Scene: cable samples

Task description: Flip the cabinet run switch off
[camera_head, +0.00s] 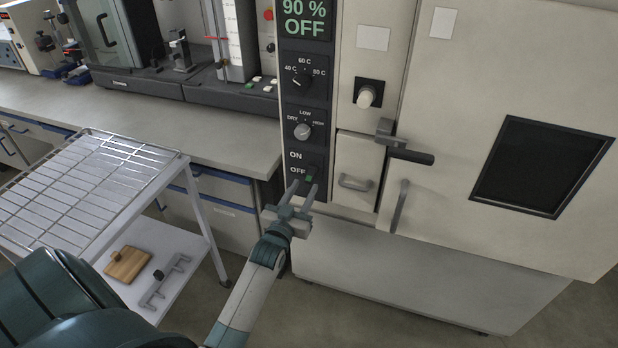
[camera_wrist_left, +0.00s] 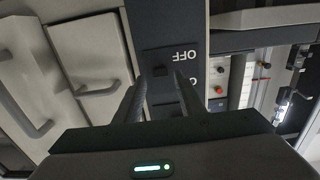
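The run switch (camera_head: 309,178) is on the cabinet's dark control panel (camera_head: 304,152), beside the OFF label and below the ON label. A little green shows on it. The display at the panel's top reads "90 % OFF". My left gripper (camera_head: 304,186) is at the switch with its two fingers apart. In the left wrist view the fingers (camera_wrist_left: 160,95) stand apart on either side of the dark switch area (camera_wrist_left: 159,71), with the upside-down OFF label next to it. I cannot tell whether a finger touches the switch. My right gripper is not in view.
Two dials, for temperature (camera_head: 301,81) and humidity (camera_head: 303,131), sit above the switch. A latch handle (camera_head: 405,153) and a small door's handle (camera_head: 355,183) stick out to the right. A wire-rack cart (camera_head: 185,165) stands at left beside the bench (camera_head: 225,140).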

